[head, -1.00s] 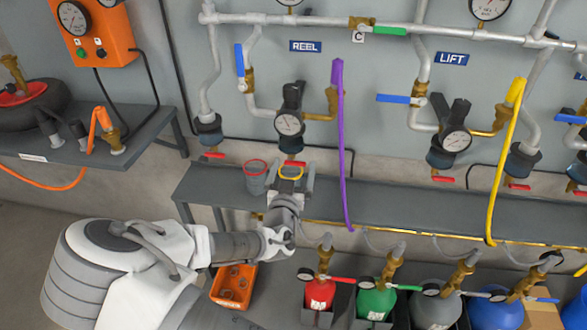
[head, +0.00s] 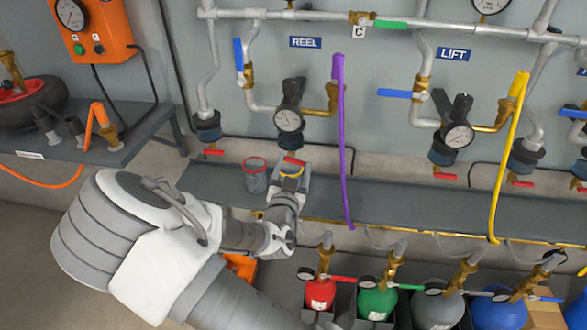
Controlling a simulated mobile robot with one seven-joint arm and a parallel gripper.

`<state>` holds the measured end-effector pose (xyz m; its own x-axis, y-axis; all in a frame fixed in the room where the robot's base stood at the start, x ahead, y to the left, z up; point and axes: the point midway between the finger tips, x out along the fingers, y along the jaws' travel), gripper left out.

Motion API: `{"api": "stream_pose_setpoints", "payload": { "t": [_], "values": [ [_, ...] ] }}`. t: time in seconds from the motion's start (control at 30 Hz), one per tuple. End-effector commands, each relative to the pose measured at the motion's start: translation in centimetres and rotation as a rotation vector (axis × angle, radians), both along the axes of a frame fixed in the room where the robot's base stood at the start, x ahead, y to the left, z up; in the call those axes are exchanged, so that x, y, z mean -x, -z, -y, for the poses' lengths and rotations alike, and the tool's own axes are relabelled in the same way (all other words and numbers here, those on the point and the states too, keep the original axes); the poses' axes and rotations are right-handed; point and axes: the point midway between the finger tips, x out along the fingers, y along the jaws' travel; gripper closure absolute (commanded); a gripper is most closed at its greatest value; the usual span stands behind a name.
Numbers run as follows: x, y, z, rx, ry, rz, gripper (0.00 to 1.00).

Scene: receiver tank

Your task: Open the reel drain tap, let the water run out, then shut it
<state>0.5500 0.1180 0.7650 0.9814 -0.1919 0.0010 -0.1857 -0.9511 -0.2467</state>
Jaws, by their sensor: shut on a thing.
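The reel drain tap (head: 294,160) has a small red handle. It sits under the dark-bowled unit with a round gauge (head: 289,121), below the REEL sign (head: 306,42). My gripper (head: 293,166) is at this handle, with a finger on either side, and appears shut on it. The fingers partly hide the handle, so its exact angle is hard to tell. No running water can be made out.
A red-rimmed cup (head: 255,164) stands just left of my gripper on the grey shelf (head: 390,195). A purple hose (head: 343,150) hangs to the right. Another red tap handle (head: 214,152) is at the left. Several cylinders, including a red one (head: 320,293), stand below.

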Motion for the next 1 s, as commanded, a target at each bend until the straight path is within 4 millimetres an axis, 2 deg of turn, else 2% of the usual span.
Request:
{"api": "stream_pose_setpoints", "payload": {
  "t": [0.33,0.37,0.5,0.8,0.87,1.0],
  "values": [
    [0.1,0.1,0.0,-0.014,0.0,-0.002,0.83],
    [0.1,0.1,0.0,-0.013,0.0,-0.002,0.24],
    [0.1,0.1,0.0,-0.012,0.0,-0.001,0.0],
    [0.3,0.0,-0.1,-0.013,-0.001,0.001,0.0],
    [0.8,0.0,-0.3,-0.013,-0.002,0.001,0.0],
    [3.2,-0.1,-0.7,-0.011,-0.003,-0.001,0.0]
  ]
}}
